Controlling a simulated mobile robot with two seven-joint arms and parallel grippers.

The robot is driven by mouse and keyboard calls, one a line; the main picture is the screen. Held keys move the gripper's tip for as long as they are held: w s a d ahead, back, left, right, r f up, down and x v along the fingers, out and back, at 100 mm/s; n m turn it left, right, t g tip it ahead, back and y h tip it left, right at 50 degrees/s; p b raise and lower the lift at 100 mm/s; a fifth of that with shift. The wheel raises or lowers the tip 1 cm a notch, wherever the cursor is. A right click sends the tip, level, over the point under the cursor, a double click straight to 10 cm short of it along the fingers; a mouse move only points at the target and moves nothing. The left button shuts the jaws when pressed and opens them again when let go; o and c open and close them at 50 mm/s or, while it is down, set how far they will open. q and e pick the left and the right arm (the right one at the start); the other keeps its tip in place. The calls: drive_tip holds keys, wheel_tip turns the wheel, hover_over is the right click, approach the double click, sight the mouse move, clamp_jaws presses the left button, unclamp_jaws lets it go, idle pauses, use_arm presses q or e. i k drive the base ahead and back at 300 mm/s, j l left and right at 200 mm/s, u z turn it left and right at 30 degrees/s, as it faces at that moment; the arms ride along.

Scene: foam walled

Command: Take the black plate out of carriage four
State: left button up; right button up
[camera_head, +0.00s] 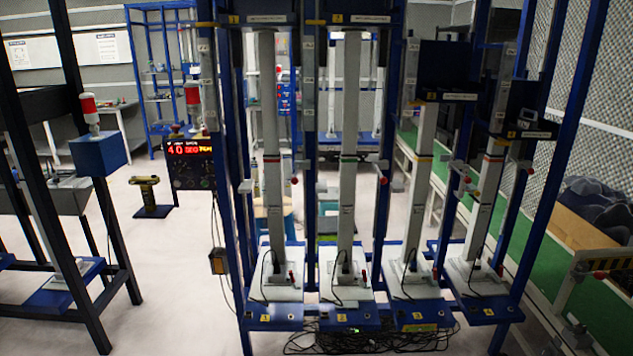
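A blue rack frame holds several upright light-grey columns on numbered blue bases. The base at the far right (489,311) carries a yellow label that looks like a 4. Above it, a dark blue carriage (528,127) sits at upper-middle height on its column, lower than the carriage to its left (447,74). The inside of this rightmost carriage is dark, and I cannot make out a separate black plate in it. A small light-grey patch with a label shows on it. Neither of my grippers is in view.
Black cables lie on the floor under the bases. A dark frame with a blue box and red lamp (89,107) stands at left. A red-lit display (189,150) hangs beside the rack. A green-topped conveyor (597,295) runs along the right. Pale floor at left is mostly free.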

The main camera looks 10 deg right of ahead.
sight(529, 124)
drive_tip(key=i+l, duration=0.15)
drive_tip(key=l, duration=0.4)
drive_tip(key=i+l+u, duration=0.1)
drive_tip(key=l, duration=0.4)
drive_tip(key=i+l, duration=0.15)
drive_tip(key=l, duration=0.4)
drive_tip(key=i+l+u, duration=0.1)
drive_tip(key=l, duration=0.4)
drive_tip(key=i+l, duration=0.1)
drive_tip(key=l, duration=0.45)
